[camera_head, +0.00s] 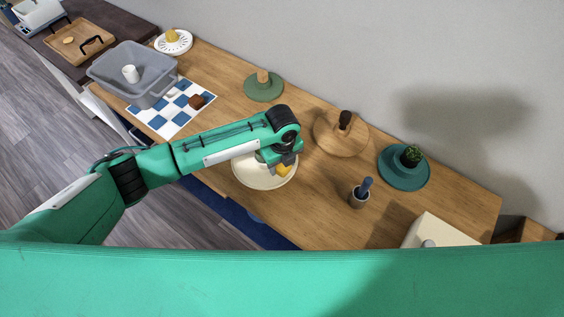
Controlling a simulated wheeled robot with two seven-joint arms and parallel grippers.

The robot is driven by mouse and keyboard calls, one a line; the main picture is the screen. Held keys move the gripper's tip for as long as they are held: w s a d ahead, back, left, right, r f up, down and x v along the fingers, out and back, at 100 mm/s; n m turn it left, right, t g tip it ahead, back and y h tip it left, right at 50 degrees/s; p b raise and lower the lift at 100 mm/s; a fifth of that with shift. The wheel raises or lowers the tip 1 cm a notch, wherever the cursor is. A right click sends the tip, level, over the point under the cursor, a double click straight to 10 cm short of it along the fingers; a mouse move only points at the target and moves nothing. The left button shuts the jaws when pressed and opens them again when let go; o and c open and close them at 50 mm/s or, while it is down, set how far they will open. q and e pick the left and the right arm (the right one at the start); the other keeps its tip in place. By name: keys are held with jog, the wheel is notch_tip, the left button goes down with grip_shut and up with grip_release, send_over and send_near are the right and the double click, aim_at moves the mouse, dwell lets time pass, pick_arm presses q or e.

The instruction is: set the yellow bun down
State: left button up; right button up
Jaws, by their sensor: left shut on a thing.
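The yellow bun (284,172) is small and partly hidden by my left gripper (281,166), which is shut on it. The gripper points down over a round cream dish (262,183) near the middle of the wooden cabinet top. The bun appears over the right part of this dish; I cannot tell whether it touches it. My left arm covers the dish's far left part. My right gripper is not in view.
Right of the dish stand a cup with a blue-handled tool (360,194), a round wooden board (340,136) and a teal plate with a cactus (405,167). Behind is a green round stand (263,87). Left are a checkered mat (172,117) and grey bin (118,81).

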pick_arm(q)
jog(key=o, duration=1)
jog(key=shift+f, duration=0.1)
jog(key=shift+r, duration=0.5)
notch_tip(320, 180, up, 11)
jog(key=b, duration=0.3)
jog(key=shift+r, duration=0.2)
